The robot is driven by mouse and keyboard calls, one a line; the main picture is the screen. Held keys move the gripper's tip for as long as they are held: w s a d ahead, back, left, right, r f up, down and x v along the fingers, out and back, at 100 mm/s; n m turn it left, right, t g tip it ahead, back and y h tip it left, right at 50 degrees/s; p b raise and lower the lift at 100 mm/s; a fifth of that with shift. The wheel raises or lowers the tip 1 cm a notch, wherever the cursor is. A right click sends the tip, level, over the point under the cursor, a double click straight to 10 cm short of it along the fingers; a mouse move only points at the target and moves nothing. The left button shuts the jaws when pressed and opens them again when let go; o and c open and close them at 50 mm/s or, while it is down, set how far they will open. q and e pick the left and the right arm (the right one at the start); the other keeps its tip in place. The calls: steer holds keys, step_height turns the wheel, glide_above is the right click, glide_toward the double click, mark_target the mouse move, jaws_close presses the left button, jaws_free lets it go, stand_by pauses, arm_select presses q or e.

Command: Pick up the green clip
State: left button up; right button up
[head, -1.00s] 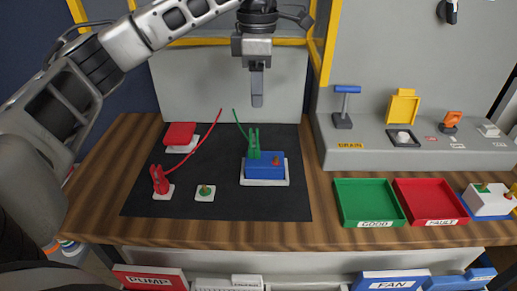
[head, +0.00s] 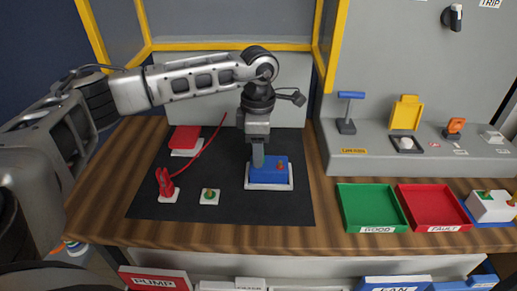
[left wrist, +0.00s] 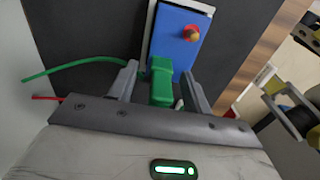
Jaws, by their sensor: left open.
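The green clip (left wrist: 161,82) sits at the near end of the blue box in the left wrist view, with a green wire running off to the left. The blue box (head: 274,171) has a red knob on top and rests on a white base. My left gripper (head: 258,163) points down over the box; in the left wrist view its open fingers (left wrist: 162,85) stand on either side of the clip. In the head view the gripper hides the clip. I cannot tell whether the fingers touch it.
A red clip (head: 165,183) with a red wire, a small base with a green knob (head: 209,194) and a red block (head: 185,138) share the black mat (head: 240,210). Green (head: 370,206) and red (head: 433,205) trays stand to the right.

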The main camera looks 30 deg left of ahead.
arm_select(q)
steer(key=shift+f, duration=0.1)
steer(key=c, duration=1)
steer(key=shift+r, duration=0.65)
steer(key=s+r, duration=0.4)
steer(key=s+r+b, duration=0.1)
steer(key=s+r, duration=0.2)
steer(key=s, duration=0.2)
steer(key=s+a+r+b, duration=0.1)
steer(key=s+r, duration=0.3)
steer(key=s, duration=0.1)
steer(key=shift+r, duration=0.35)
steer(key=shift+w, duration=0.1)
